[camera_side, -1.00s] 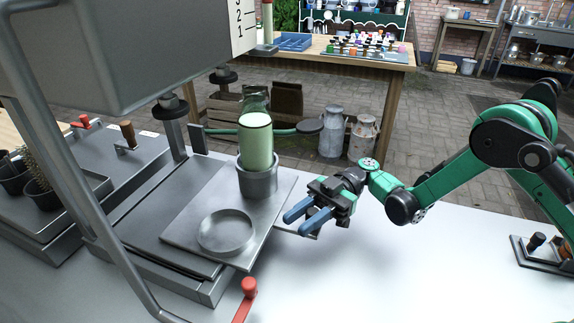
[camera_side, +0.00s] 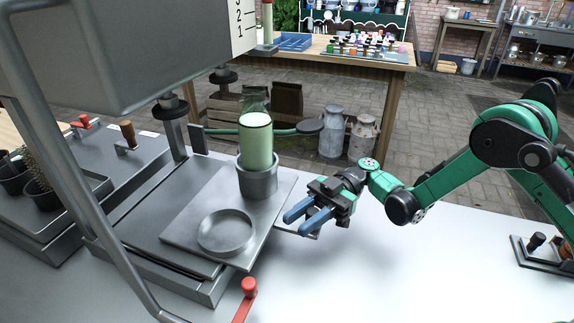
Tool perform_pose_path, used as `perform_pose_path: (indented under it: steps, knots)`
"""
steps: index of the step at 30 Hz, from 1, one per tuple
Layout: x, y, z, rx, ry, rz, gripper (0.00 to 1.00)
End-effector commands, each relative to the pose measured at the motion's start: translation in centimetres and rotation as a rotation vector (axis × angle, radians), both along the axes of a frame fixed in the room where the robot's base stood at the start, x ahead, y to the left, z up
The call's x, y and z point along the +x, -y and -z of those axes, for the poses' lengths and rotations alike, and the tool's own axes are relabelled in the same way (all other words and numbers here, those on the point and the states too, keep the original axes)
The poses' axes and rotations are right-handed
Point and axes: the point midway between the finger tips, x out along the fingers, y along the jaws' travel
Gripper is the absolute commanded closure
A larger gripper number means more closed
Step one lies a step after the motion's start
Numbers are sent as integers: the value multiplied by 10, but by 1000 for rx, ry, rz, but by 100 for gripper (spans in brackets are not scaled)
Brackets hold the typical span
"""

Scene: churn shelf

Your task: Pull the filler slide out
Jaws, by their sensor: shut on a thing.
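The filler slide (camera_side: 200,235) is a flat grey metal plate that sticks out to the right past its dark base. A bottle of pale green liquid (camera_side: 257,142) stands upright in a round metal cup (camera_side: 257,180) at the slide's far corner. An empty shallow round ring (camera_side: 226,232) sits nearer the front. My gripper (camera_side: 299,221), with blue fingers, is at the slide's right edge, shut on the slide's flat tab (camera_side: 283,227). The fingers partly hide the tab.
A grey tank (camera_side: 130,45) overhangs the slide, with a metal frame at left. A red-knobbed lever (camera_side: 248,288) stands in front. A wooden bench (camera_side: 340,55) stands behind.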

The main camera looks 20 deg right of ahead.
Motion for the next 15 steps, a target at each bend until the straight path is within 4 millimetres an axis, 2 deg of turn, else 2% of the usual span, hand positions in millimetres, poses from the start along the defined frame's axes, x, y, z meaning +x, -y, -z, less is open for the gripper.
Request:
perform_pose_path:
  steps: [5, 15]
  knots:
    - [-1, 3, 0, 0, -1, 5, 100]
    - [-27, 31, 0, -2, -1, 9, 100]
